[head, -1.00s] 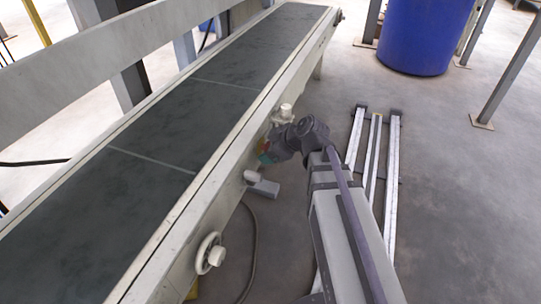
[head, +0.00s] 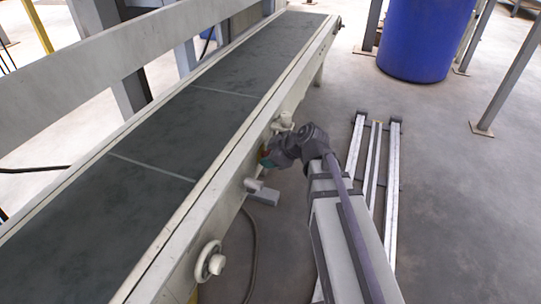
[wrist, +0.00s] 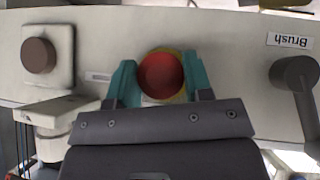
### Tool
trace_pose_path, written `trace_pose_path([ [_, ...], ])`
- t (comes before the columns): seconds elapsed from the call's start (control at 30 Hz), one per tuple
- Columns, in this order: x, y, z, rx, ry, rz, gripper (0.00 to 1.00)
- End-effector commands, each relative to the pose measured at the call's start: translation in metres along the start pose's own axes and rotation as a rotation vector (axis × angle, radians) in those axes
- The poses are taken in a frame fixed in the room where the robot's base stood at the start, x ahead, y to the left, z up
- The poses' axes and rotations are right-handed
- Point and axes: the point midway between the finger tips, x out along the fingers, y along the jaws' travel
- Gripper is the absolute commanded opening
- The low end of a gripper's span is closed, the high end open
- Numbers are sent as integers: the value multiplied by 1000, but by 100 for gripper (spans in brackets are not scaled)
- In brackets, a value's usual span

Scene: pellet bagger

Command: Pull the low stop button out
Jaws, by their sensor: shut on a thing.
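The red stop button (wrist: 161,73) sits on a yellow base on the pale side panel of the conveyor, in the middle of the wrist view. My gripper (wrist: 161,82) has its two teal fingers on either side of the red head, shut on it. The head view shows my gripper (head: 266,158) against the conveyor's near side, below the belt edge. The button itself is hidden there behind my gripper and arm.
A brown round knob (wrist: 39,56) on a pale plate is left of the button. A dark handle (wrist: 295,75) under a "Brush" label (wrist: 289,40) is on the right. A handwheel (head: 210,261) projects from the conveyor (head: 185,235). A blue barrel (head: 426,40) stands behind.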

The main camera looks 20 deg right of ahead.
Motion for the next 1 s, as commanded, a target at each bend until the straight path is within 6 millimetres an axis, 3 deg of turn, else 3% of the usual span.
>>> trace_pose_path([
  [0.37, -9, 0, 9, 0, -2, 0, 4],
  [0.4, -9, 0, 10, 0, -3, 0, 50],
  [0.63, -9, 0, 9, 0, -1, 0, 72],
  [0.87, -10, 0, 8, 0, 0, 0, 72],
  [1.0, -29, 1, 5, 1, -1, 1, 72],
])
